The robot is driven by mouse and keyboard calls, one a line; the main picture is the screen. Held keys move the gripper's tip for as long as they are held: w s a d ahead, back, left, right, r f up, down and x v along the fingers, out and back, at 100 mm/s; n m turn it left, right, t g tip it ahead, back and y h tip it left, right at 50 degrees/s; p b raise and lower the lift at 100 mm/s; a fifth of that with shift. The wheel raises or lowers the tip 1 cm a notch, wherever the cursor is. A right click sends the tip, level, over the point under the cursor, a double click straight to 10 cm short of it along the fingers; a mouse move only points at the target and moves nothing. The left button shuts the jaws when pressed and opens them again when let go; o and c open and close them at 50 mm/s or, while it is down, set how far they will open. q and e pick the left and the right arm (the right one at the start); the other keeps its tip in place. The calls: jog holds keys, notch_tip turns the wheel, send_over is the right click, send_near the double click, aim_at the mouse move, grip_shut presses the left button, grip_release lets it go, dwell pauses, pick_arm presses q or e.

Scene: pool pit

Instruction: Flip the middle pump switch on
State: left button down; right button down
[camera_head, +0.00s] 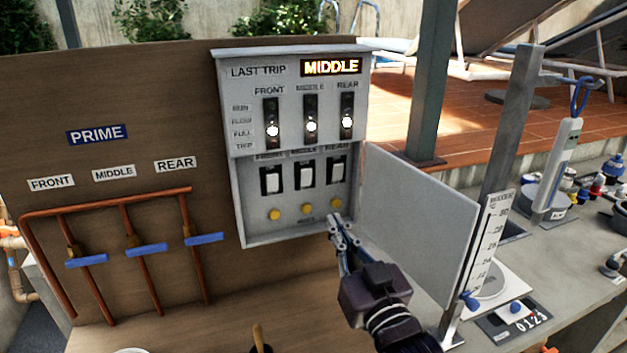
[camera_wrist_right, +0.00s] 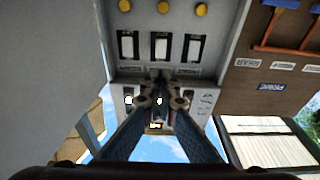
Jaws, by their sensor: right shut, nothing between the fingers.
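The grey pump panel (camera_head: 292,239) is mounted on a brown board, its door open to the right. Its middle pump switch (camera_head: 306,173) is a white rocker in a dark frame, between the front switch (camera_head: 272,180) and the rear switch (camera_head: 337,170). I cannot tell its on or off position for sure. My right gripper (camera_head: 338,222) is shut and empty, just in front of the panel's lower right corner in the head view. In the upside-down right wrist view, the gripper (camera_wrist_right: 160,102) points at the panel, with the middle switch (camera_wrist_right: 160,47) above the fingertips.
The open panel door (camera_head: 415,225) stands close right of my right gripper. Yellow buttons (camera_head: 307,209) lie below the switches. A lit display (camera_head: 331,67) reads MIDDLE. Copper pipes with blue handles (camera_head: 146,250) are at left. A cluttered counter is at right.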

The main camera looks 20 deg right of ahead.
jog(key=shift+a+r, duration=0.1)
jog(key=shift+r, duration=0.1)
jog(key=p, duration=0.4)
send_near(307, 173)
jog(key=w, duration=0.3)
jog(key=w+r, duration=0.1)
jog(key=w, duration=0.1)
jog(key=shift+w+a+r, duration=0.1)
jog(key=shift+w, duration=0.85)
